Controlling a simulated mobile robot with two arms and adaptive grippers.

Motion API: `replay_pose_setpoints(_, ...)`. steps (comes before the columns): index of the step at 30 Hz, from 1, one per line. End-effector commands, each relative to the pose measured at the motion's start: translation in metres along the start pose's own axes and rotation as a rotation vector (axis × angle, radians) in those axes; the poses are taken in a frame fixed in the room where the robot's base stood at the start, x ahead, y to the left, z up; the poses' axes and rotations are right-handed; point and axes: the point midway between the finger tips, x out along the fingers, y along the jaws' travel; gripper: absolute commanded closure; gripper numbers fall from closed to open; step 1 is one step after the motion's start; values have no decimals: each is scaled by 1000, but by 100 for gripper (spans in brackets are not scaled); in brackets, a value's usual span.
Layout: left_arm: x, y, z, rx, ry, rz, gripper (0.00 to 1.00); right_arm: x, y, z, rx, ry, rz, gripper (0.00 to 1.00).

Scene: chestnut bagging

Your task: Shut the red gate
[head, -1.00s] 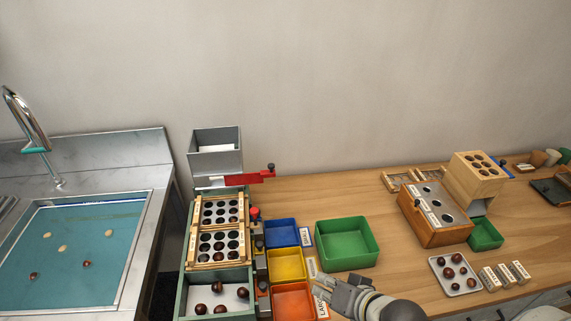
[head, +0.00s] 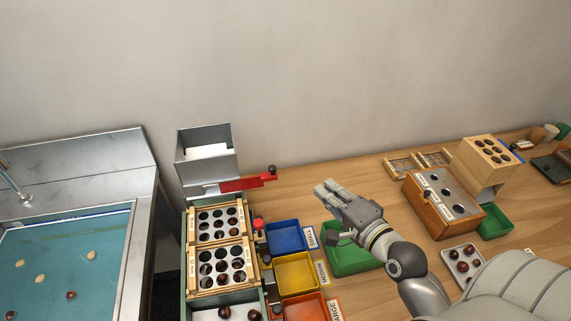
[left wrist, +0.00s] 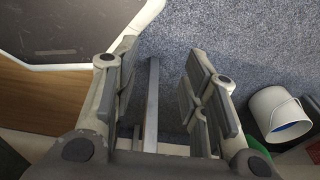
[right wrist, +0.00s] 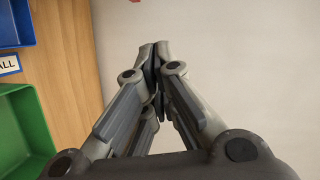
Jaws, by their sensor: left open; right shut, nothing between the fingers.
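The red gate (head: 243,184) is a flat red plate with a dark knob at its right end. It sticks out to the right below the grey hopper (head: 207,160) at the top of the sorter. In the right wrist view only a small red bit (right wrist: 135,1) shows at the top edge. My right gripper (head: 325,190) is shut and empty, above the table to the right of the gate and apart from it. It also shows shut in the right wrist view (right wrist: 154,50). My left gripper (left wrist: 160,75) is open and empty over a grey floor, out of the head view.
Blue (head: 286,237), yellow (head: 296,271) and orange (head: 305,305) bins stand right of the sorter trays (head: 220,243). The green bin (head: 345,262) is partly behind my right arm. A wooden box with holes (head: 442,205) stands further right. The table behind my right gripper is clear.

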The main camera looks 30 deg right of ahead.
Motion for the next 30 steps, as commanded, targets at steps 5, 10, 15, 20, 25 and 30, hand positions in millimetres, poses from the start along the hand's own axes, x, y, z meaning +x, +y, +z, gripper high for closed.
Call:
replay_pose_setpoints(5,-10,6,34,0,-52,7,60,24,-3,0,0,-1,-1,100)
replay_pose_setpoints(10,-19,7,44,0,-66,9,60,56,-3,0,0,-1,-1,100)
replay_pose_setpoints(15,-24,5,27,0,-44,6,60,88,-3,0,-2,-1,0,100)
replay_pose_setpoints(20,-32,3,7,0,-13,4,60,108,-3,14,1,-2,2,100)
replay_pose_setpoints(25,-36,3,7,0,-15,5,60,120,0,26,-1,-1,3,100)
replay_pose_setpoints(30,-37,5,17,0,-29,7,60,122,0,29,-3,-1,2,100)
